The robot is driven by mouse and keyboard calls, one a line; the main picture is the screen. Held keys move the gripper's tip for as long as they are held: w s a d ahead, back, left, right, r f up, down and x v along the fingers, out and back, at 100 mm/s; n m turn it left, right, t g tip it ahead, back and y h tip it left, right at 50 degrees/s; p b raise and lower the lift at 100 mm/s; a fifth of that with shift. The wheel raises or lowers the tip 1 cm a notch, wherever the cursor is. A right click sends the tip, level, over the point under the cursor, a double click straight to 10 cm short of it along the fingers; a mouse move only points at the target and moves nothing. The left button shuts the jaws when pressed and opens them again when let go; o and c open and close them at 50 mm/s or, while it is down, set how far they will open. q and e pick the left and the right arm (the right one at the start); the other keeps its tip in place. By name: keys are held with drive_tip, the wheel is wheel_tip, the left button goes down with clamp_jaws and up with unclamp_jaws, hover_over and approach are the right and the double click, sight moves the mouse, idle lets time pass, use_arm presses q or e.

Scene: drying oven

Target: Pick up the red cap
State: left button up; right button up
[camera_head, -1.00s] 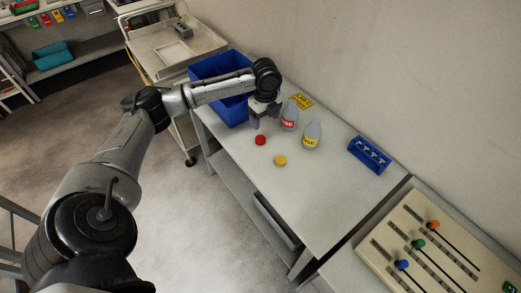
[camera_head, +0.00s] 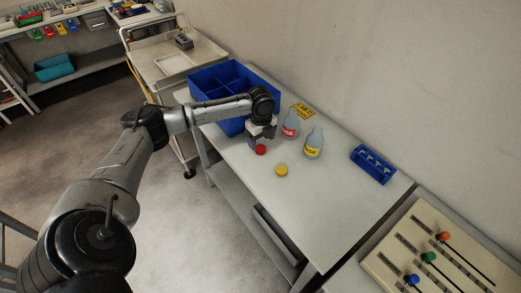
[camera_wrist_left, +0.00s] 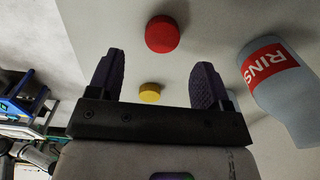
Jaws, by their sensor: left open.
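The red cap (camera_head: 261,150) lies on the grey table, just below my left gripper (camera_head: 256,143) in the head view. In the left wrist view the red cap (camera_wrist_left: 162,34) is ahead of my left gripper's fingertips (camera_wrist_left: 155,75) and roughly between their lines. The two dark fingers are wide apart and hold nothing. The cap looks untouched, though how high the fingers are above the table is hard to tell. My right gripper is in neither view.
A yellow cap (camera_head: 282,170) lies near the red one. A red-labelled bottle (camera_head: 290,128) and a yellow-labelled bottle (camera_head: 314,144) stand close on the right. A blue divided bin (camera_head: 214,84) is behind the arm; a blue rack (camera_head: 373,163) is farther right.

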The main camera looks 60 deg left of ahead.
sight(260, 148)
use_arm(q)
drive_tip(key=f, duration=0.1)
drive_tip(key=f+b, duration=0.1)
drive_tip(key=f, duration=0.3)
drive_tip(key=shift+a, duration=0.25)
drive_tip(key=shift+r, duration=0.1)
drive_tip(key=shift+c, duration=0.2)
drive_tip(key=c, duration=1)
drive_tip(key=shift+r, duration=0.1)
